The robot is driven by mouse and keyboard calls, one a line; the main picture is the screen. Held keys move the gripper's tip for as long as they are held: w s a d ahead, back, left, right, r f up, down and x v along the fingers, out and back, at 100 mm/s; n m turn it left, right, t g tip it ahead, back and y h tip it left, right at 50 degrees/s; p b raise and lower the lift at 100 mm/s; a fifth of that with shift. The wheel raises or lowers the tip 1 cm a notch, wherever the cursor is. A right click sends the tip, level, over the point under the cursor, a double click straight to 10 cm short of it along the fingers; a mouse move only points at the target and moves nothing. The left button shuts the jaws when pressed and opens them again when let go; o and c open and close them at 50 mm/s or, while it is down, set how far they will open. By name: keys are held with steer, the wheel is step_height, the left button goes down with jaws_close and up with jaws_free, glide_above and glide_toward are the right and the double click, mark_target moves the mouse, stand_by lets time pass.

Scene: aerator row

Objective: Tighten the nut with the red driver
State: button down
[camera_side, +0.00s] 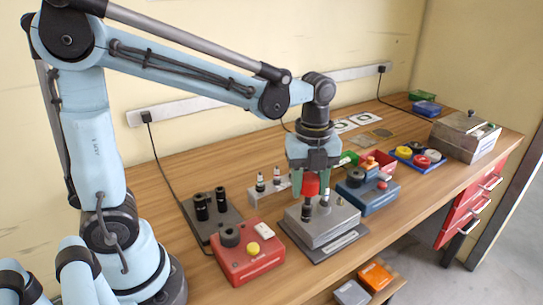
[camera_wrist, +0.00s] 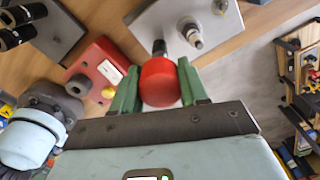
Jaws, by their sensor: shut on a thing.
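My gripper (camera_side: 311,187) is shut on the red driver (camera_wrist: 161,84), with its green fingers on either side of the red handle. In the side view the red handle (camera_side: 311,184) is upright and its dark shaft points down over the left part of the grey metal block (camera_side: 322,231). A second post with a light tip (camera_wrist: 192,37) stands on the block beside the driver. The driver's tip and the nut are hidden or too small to tell, so I cannot tell whether they touch.
A red box (camera_side: 246,264) with a yellow button stands left of the block. A dark rack (camera_side: 219,222) with black cylinders is behind it. A blue box (camera_side: 366,196) stands to the right. A blue tray (camera_side: 427,165) and metal box (camera_side: 464,144) are farther right.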

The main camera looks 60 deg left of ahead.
steer(key=m, duration=0.5)
steer(key=shift+m, duration=0.3)
steer(key=c, duration=0.5)
jaws_free()
